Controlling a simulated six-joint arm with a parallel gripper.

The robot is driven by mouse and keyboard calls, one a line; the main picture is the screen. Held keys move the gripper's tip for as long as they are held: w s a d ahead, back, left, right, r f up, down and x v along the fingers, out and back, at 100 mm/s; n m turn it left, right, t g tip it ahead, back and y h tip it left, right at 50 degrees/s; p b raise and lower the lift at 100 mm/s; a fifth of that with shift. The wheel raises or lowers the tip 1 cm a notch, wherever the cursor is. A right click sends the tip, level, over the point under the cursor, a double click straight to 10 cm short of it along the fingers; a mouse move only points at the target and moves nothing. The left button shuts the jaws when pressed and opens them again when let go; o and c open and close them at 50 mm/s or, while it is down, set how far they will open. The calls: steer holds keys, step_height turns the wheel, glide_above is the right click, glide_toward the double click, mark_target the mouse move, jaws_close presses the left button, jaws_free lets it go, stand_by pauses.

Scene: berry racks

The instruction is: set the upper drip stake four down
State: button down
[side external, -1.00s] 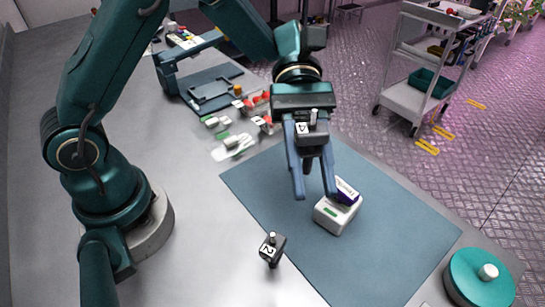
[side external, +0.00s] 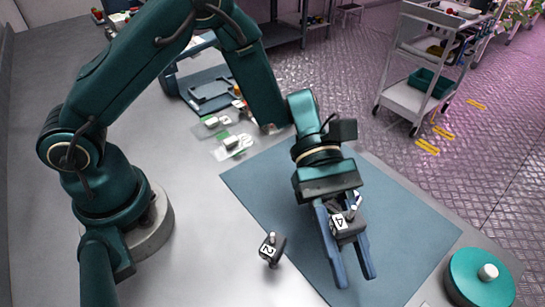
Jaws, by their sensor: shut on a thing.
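Drip stake four (side external: 343,222), a dark block with a white "4" label and a pale pin on top, sits between the fingers of my gripper (side external: 356,280). My gripper is shut on it, over the blue-grey mat (side external: 400,215). The fingers point down and toward the front of the mat. Whether the stake touches anything below is hidden. Drip stake two (side external: 272,249), a similar dark block with a "2" label, stands to the left at the mat's left edge, apart from my gripper. The white box on the mat is not visible now behind my gripper.
A teal round lidded thing (side external: 480,278) stands at the front right corner. Small white and green pieces (side external: 232,143) lie behind the mat, near a dark blue frame (side external: 210,88). The mat's right part is clear. A grey trolley (side external: 415,95) stands beyond the table.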

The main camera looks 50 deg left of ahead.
steer(key=x, duration=0.5)
steer(key=shift+s+a+f, duration=0.2)
steer(key=shift+f, duration=2.2)
steer(key=shift+f, duration=0.1)
steer(key=c, duration=0.6)
jaws_free()
